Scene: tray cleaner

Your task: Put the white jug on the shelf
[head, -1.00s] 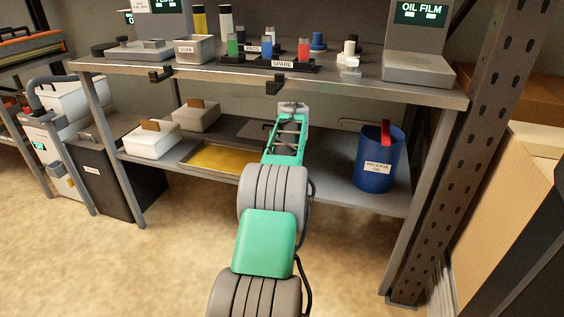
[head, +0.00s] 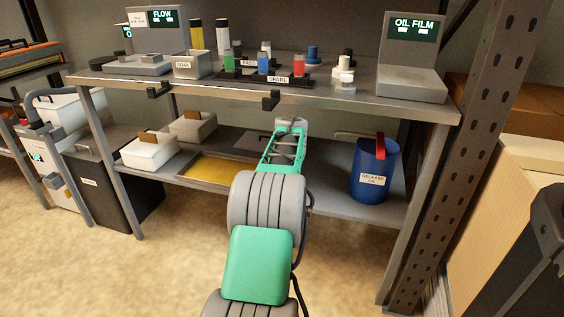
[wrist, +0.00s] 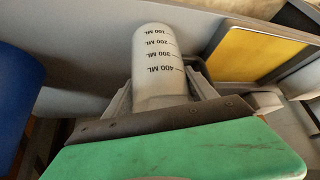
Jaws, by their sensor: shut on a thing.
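The white jug (wrist: 155,45), a pale cylinder with black ML markings, shows in the wrist view between the two fingers of my gripper (wrist: 160,95). My gripper is shut on it. In the head view my gripper (head: 291,124) is over the lower level of the bench, below the front edge of the upper shelf (head: 350,101). The jug cannot be made out there; my arm and gripper hide it.
A blue release oil bucket (head: 366,160) with a red handle stands right of my gripper. A yellow-bottomed tray (head: 210,171) and white boxes (head: 150,153) are to the left. The upper shelf holds small bottles, a grey bin (head: 191,66) and an oil film device (head: 411,85).

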